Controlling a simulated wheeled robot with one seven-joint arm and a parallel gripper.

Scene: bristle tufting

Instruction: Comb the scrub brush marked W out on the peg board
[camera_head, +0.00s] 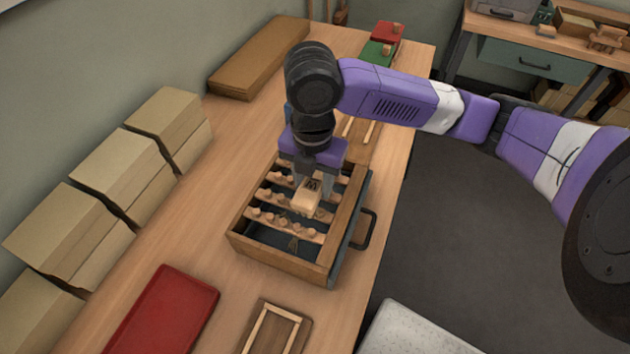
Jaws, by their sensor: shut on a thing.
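The scrub brush marked W (307,197) is a small pale wooden block with a dark W on its upper face. My gripper (312,182) points down and is shut on this brush. It holds the brush over the peg board (240,239), a wooden frame crossed by slats with several round wooden pegs, with a dark inside and a dark handle on its right side. Whether the brush's bristles touch the pegs is hidden from this view.
A red tray (165,312) and a small framed wooden board (272,330) lie at the front. Stacked tan boxes (120,170) line the left wall. A brown box (260,60) stands behind, and green (376,53) and red (387,32) pads lie at the back right.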

